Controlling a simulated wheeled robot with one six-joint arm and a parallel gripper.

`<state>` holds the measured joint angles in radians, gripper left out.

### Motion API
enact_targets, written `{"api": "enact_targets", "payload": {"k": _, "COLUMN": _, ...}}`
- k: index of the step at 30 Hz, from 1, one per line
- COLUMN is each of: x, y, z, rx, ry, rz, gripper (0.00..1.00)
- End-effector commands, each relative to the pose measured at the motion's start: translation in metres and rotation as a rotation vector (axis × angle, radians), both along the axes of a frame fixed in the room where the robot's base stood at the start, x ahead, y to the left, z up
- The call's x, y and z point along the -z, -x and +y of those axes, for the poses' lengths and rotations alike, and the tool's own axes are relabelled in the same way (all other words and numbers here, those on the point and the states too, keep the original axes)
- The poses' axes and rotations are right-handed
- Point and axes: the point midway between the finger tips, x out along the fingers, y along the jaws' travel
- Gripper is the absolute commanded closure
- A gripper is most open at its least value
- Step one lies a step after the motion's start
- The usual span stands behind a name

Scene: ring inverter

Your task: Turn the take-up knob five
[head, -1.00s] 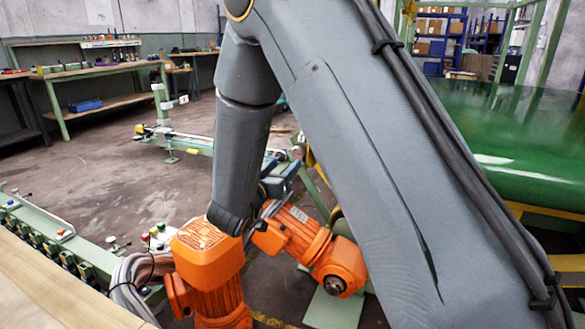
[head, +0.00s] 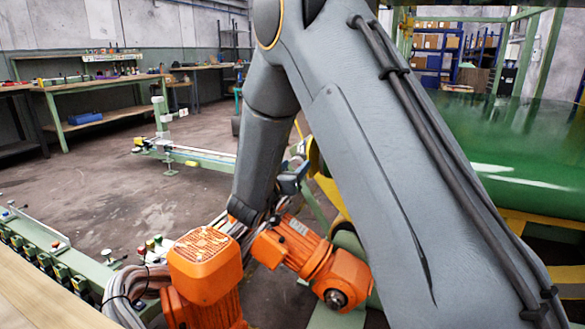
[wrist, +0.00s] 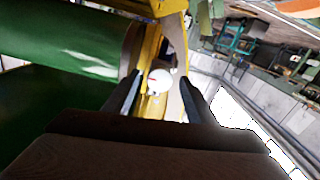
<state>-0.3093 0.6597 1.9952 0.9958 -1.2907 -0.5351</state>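A white round knob (wrist: 160,82) with a small red mark shows in the wrist view, on a yellow frame (wrist: 151,50) beside a green roller. It looks like the take-up knob. My gripper (wrist: 158,98) is open, with one dark finger at each side of the knob in the picture. The knob appears beyond the fingertips, and I see no contact. In the head view my arm covers the middle, and the knob and fingertips cannot be made out there.
Two orange motors (head: 204,262) (head: 312,262) stand close under my arm. A large green belt (head: 520,150) fills the right. A green rail with several fittings (head: 50,250) lies at lower left. Open floor (head: 110,185) lies left of my arm; workbenches (head: 100,88) stand behind.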

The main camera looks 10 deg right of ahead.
Motion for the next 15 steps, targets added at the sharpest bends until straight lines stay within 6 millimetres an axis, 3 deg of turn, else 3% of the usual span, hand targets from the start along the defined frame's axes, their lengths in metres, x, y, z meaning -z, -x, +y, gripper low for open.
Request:
{"api": "enact_targets", "payload": {"k": 1, "x": 0.0000, "y": 0.0001, "z": 0.0002, "rx": 0.000, "ry": 0.000, "rz": 0.000, "gripper": 0.57}}
{"api": "enact_targets", "payload": {"k": 7, "x": -0.0001, "y": 0.0001, "z": 0.0005, "rx": -0.001, "ry": 0.000, "rz": 0.000, "gripper": 0.90}}
{"api": "enact_targets", "payload": {"k": 15, "x": -0.0002, "y": 0.0001, "z": 0.0010, "rx": -0.002, "ry": -0.021, "rz": -0.015, "gripper": 0.90}}
